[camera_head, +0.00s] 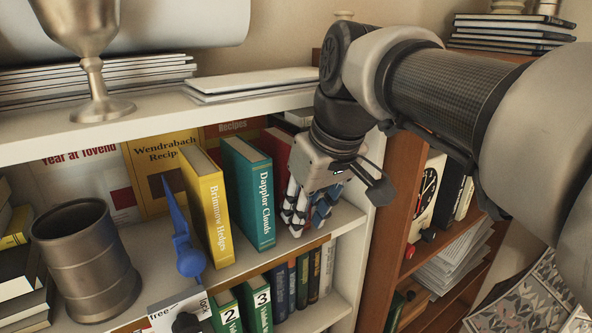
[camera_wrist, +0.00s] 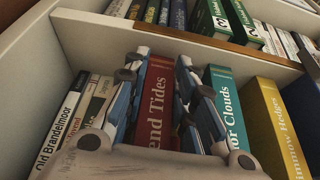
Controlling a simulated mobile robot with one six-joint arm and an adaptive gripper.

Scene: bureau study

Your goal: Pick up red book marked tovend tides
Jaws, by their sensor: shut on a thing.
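In the head view, my gripper (camera_head: 307,218) reaches into the shelf. A part of the red book (camera_head: 276,146) shows there behind and left of it. The book stands upright among its neighbours on the shelf.
Right next to the gripper in the wrist view stands the teal book Dapplor Clouds (camera_wrist: 222,85), then the yellow Brimnow Hedges (camera_wrist: 277,125). White-spined books (camera_wrist: 73,118) stand at the left. The head view shows a metal cup (camera_head: 85,260) and a blue figure (camera_head: 188,255).

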